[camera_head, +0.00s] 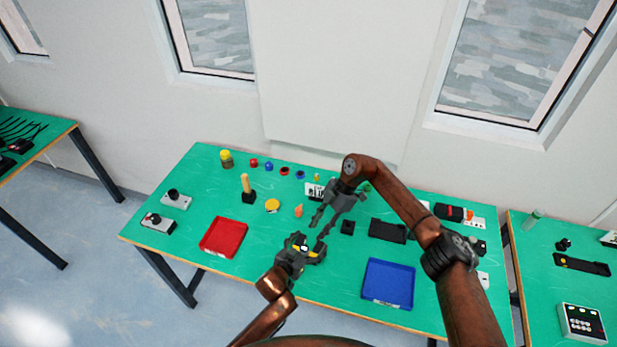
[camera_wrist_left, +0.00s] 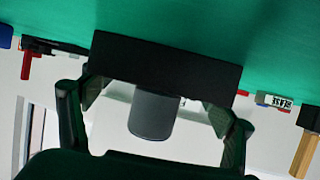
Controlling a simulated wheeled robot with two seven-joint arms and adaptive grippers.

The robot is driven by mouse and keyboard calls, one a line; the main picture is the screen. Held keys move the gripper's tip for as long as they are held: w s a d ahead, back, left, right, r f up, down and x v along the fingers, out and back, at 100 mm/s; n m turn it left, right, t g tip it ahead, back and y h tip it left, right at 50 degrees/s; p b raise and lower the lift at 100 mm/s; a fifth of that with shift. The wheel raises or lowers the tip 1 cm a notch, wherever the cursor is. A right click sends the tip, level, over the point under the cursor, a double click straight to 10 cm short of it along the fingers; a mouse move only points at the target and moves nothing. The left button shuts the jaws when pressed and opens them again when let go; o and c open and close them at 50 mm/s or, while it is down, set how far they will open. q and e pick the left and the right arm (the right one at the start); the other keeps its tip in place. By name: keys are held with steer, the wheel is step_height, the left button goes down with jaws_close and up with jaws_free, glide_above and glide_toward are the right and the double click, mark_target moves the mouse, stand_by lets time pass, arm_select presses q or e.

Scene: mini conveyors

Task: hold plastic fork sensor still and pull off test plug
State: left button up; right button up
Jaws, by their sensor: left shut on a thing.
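My left gripper (camera_head: 303,246) is above the front middle of the green table. In the left wrist view its two fingers (camera_wrist_left: 155,105) are shut on a black block, likely the plastic fork sensor (camera_wrist_left: 165,66). A dark grey cylinder (camera_wrist_left: 153,115) shows against the block between the fingers. It may be the test plug, but I cannot tell for sure. My right gripper (camera_head: 322,226) is open and empty, with its fingers apart and pointing down toward the left gripper. Whether it touches anything is not clear.
A red tray (camera_head: 207,249) lies to the left and a blue tray (camera_head: 388,300) to the right on the table (camera_head: 180,210). A small black block (camera_head: 347,227) and a black holder (camera_head: 387,230) lie right of the grippers. Several small coloured parts stand behind.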

arm_select(q)
steer(key=shift+s+a+f, duration=0.15)
steer(key=shift+a+f, duration=0.05)
steer(key=shift+f, duration=0.35)
steer(key=o, duration=1.4)
steer(key=shift+o, duration=0.2)
steer(key=shift+r, duration=0.1)
